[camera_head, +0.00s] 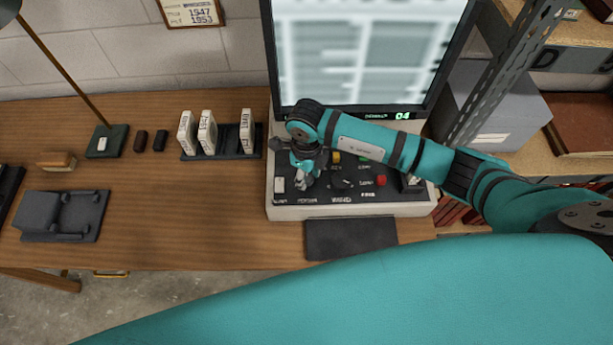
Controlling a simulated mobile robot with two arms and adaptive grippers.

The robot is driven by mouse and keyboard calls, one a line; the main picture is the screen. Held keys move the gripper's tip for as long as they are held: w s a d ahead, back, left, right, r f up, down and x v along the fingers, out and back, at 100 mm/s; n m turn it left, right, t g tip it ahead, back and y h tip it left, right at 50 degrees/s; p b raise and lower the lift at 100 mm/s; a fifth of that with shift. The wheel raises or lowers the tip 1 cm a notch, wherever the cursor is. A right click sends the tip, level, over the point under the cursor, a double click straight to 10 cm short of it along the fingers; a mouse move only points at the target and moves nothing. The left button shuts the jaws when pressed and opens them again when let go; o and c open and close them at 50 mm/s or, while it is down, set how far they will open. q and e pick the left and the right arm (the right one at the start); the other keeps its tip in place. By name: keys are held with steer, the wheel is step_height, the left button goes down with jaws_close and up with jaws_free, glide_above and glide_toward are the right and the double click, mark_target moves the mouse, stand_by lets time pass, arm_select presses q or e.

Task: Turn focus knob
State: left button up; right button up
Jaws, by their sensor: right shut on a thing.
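A reader machine has a big lit screen (362,50) with a blurred grey page on it. Below the screen is a dark control panel (390,198) in a pale housing, with small knobs and buttons. My right gripper (304,182) points down at the left part of the panel, fingers shut on the focus knob. The fingers and wrist hide most of that knob, and the panel lettering is too small to read surely. My right forearm crosses in front of the panel's upper part. My left gripper is not in view.
A red button (381,180) and a yellow button (336,157) sit close to my right gripper. A green display (402,116) reads 04. A dark rack (228,142) holds white boxes to the left. A dark pad (350,238) lies before the panel. Metal shelving (508,62) stands right.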

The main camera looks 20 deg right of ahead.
mark_target(307, 177)
steer(key=n+b, duration=0.3)
steer(key=shift+w+f, duration=0.1)
steer(key=shift+f, duration=0.1)
steer(key=shift+r+n+b, duration=0.2)
steer(key=shift+n+b, duration=1)
steer(key=shift+b, duration=0.05)
steer(key=o, duration=1.1)
steer(key=shift+o, duration=0.2)
steer(key=shift+r, duration=0.1)
step_height(307, 177, up, 12)
